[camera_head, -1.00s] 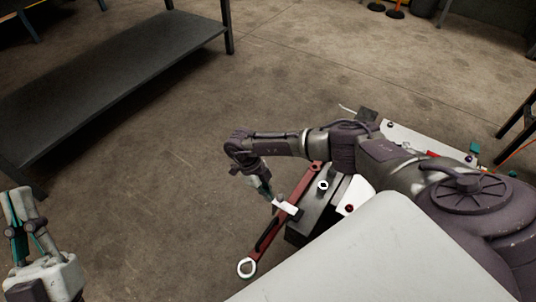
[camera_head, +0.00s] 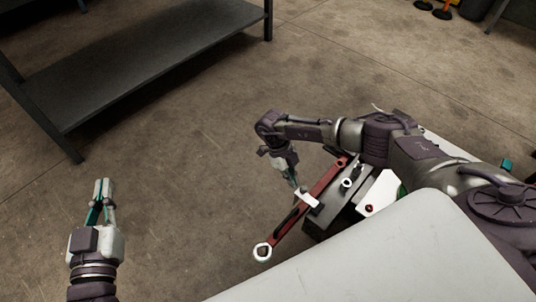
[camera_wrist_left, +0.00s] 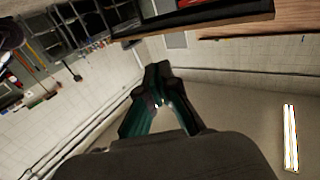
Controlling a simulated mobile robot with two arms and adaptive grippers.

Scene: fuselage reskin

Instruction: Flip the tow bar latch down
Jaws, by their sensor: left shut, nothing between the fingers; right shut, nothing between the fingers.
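The red tow bar (camera_head: 323,181) slants across the head view, with a white ring (camera_head: 262,252) at its near lower end. A short white piece (camera_head: 308,199), perhaps the latch, lies across the bar's middle; I cannot tell whether it is up or down. My right gripper (camera_head: 299,189) points down at this piece, shut and with nothing held; I cannot tell whether it touches. My left gripper (camera_head: 103,184) is shut and empty over bare floor, far left of the bar. Its closed fingers also show in the left wrist view (camera_wrist_left: 158,72).
A dark block (camera_head: 328,219) with a pale round fitting (camera_head: 347,183) sits right of the bar. A large light grey panel (camera_head: 400,255) fills the lower right. A dark metal shelf (camera_head: 140,65) stands at the back left. The floor between is clear.

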